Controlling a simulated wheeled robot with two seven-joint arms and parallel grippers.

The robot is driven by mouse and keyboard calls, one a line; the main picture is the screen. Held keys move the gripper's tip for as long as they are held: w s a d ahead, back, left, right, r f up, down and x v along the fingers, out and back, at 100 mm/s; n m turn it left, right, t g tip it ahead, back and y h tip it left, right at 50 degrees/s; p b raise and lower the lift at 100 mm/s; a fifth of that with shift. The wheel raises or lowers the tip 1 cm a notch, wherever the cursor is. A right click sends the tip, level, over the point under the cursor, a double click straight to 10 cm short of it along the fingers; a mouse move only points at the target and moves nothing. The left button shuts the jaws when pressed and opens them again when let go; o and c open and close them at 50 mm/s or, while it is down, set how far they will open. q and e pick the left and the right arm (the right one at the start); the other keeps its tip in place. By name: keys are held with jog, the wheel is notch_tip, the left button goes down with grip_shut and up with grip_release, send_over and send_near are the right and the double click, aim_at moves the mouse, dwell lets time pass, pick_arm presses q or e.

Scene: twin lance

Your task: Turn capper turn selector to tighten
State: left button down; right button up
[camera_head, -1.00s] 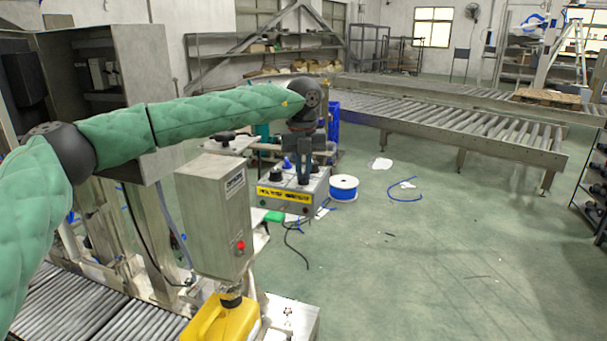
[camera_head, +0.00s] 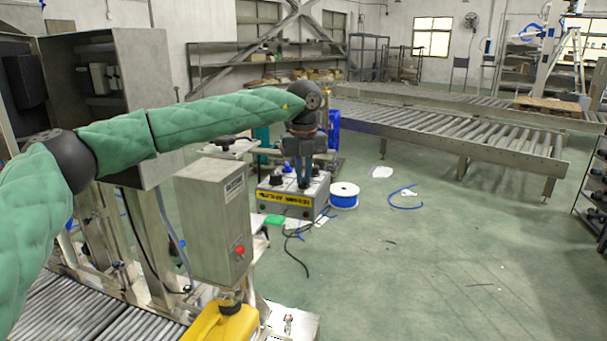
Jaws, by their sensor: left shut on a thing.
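A grey control box (camera_head: 293,206) with a yellow label (camera_head: 285,197) on its front stands beyond the capper, in the middle of the view. Its top carries a black knob (camera_head: 276,180) at the left and a blue part (camera_head: 288,167) behind it. My left gripper (camera_head: 304,185) points down onto the right part of the box top. It is shut on a selector knob there, which its fingers mostly hide. The knob's pointer direction cannot be seen. My right gripper is not in view.
A grey capper housing (camera_head: 208,222) with a red button (camera_head: 240,250) stands front left of the box, above a yellow jug (camera_head: 222,325). A blue cable spool (camera_head: 344,196) sits right of the box. Roller conveyors (camera_head: 460,135) stand behind. The green floor at right is mostly open.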

aim_at(304, 177)
pick_arm(q)
jog(key=c, duration=1.5)
grip_release()
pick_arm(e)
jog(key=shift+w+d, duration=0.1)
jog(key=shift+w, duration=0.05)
